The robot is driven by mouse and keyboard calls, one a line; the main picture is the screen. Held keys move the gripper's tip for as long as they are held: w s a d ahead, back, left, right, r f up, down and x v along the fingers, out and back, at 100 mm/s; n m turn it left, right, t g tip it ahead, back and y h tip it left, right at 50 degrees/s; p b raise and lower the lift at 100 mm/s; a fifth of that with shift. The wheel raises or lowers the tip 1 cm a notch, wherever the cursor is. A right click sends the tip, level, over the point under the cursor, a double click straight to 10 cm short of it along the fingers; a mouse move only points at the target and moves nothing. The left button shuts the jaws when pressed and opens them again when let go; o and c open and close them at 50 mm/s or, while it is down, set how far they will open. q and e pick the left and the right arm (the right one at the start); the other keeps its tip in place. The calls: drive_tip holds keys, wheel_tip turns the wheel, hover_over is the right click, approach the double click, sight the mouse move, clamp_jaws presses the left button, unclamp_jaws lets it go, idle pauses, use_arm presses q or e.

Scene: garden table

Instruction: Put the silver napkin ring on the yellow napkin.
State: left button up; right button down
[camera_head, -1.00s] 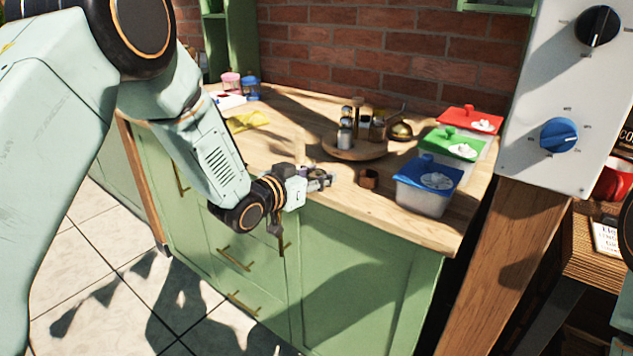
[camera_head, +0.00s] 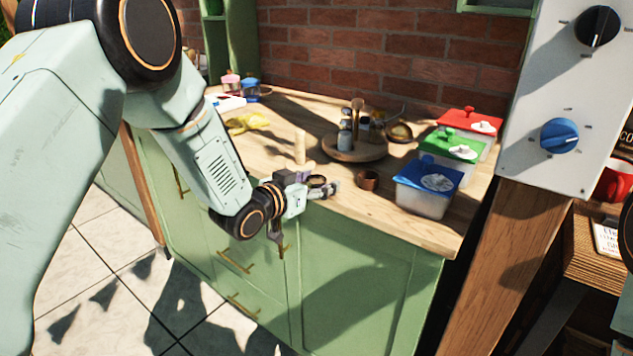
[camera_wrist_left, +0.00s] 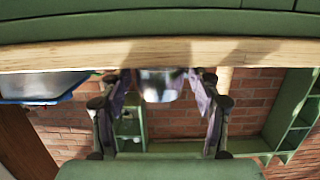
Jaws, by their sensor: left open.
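The yellow napkin (camera_head: 248,122) lies at the far left of the wooden counter. A shiny silver ring (camera_wrist_left: 160,86), which looks like the silver napkin ring, sits between my left fingers in the left wrist view. In the head view a small ring (camera_head: 316,181) shows at the same place, near the counter's front edge. My left gripper (camera_head: 322,189) is open around it; in the wrist view its purple-padded fingers (camera_wrist_left: 160,98) stand on both sides. Whether either finger touches the ring is unclear. My right gripper is out of view.
A brown ring (camera_head: 368,180) stands right of my gripper. A wooden post (camera_head: 299,147) stands behind it. A round wooden tray (camera_head: 354,150) with bottles is farther back. Lidded tubs, the nearest blue-lidded (camera_head: 428,187), line the right. Bare counter lies between post and napkin.

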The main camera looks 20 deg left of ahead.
sight(308, 184)
use_arm(q)
drive_tip(key=shift+w, duration=0.1)
drive_tip(key=shift+s+a+r, duration=0.1)
drive_tip(key=shift+s+a, duration=0.05)
drive_tip(key=shift+s, duration=0.15)
drive_tip(key=p+v, duration=0.2)
drive_tip(key=v, duration=0.4)
drive_tip(key=shift+s+a, duration=0.15)
drive_tip(key=shift+a, duration=0.15)
drive_tip(key=shift+s, duration=0.35)
